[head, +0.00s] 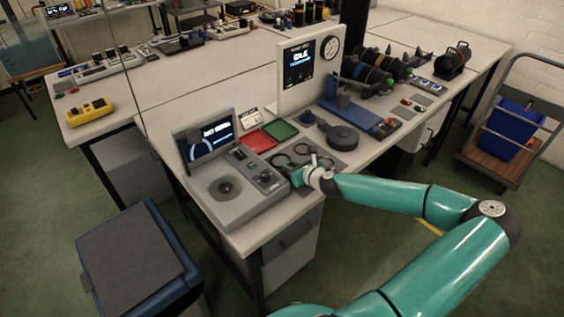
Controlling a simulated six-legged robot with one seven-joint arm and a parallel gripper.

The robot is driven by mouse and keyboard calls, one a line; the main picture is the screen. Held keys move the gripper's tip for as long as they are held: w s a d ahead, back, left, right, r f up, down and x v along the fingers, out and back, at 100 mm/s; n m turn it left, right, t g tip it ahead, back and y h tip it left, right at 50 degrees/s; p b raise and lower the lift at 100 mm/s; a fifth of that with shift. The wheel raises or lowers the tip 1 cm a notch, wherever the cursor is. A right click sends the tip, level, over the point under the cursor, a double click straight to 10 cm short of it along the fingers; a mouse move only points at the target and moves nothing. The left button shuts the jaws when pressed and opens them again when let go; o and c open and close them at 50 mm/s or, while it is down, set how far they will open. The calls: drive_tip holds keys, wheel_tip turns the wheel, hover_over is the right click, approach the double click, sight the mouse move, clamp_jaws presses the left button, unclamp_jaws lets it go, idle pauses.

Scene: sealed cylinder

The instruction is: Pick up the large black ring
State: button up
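Thin dark rings lie on a dark grey mat (338,160) on the near bench. One ring (281,160) is just behind and left of my gripper; another ring (303,149) is behind it. Which is larger is hard to tell. My gripper (297,176), teal and dark, is low over the mat's front left part, close to the rings. The hand and wrist hide part of the mat. The fingers are too small to show whether they are open or shut, or touch a ring.
Left of my gripper stands a grey console (228,188) with a screen. Behind are a red tray (261,140) and a green tray (281,130). An upright panel (300,75) stands behind.

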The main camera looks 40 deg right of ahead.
clamp_jaws()
